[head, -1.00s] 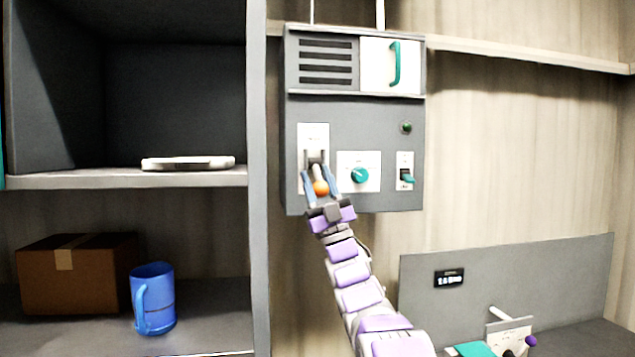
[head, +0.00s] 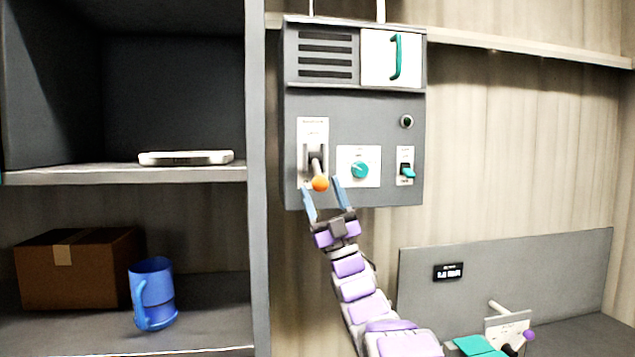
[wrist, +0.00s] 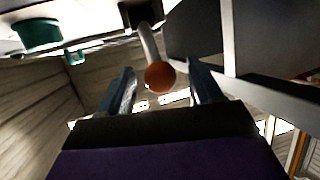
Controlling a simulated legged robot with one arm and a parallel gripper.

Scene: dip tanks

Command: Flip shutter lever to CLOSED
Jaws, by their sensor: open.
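The shutter lever, a pale rod with an orange ball knob (head: 320,184), sits on a white plate (head: 306,135) at the lower left of the grey control box (head: 350,112). The rod points down and outward. My gripper (head: 324,192) is open, its two blue fingers just below and to either side of the knob. In the wrist view the orange knob (wrist: 160,77) shows between and beyond the open fingertips, with no finger seen gripping it. The lettering on the plate is too small to read.
A teal dial (head: 359,170) and a teal switch (head: 407,171) sit right of the lever, below a dark round indicator (head: 406,121). A shelf unit (head: 257,200) with a blue mug (head: 153,296) and a cardboard box (head: 75,270) stands left. A grey panel (head: 540,270) stands lower right.

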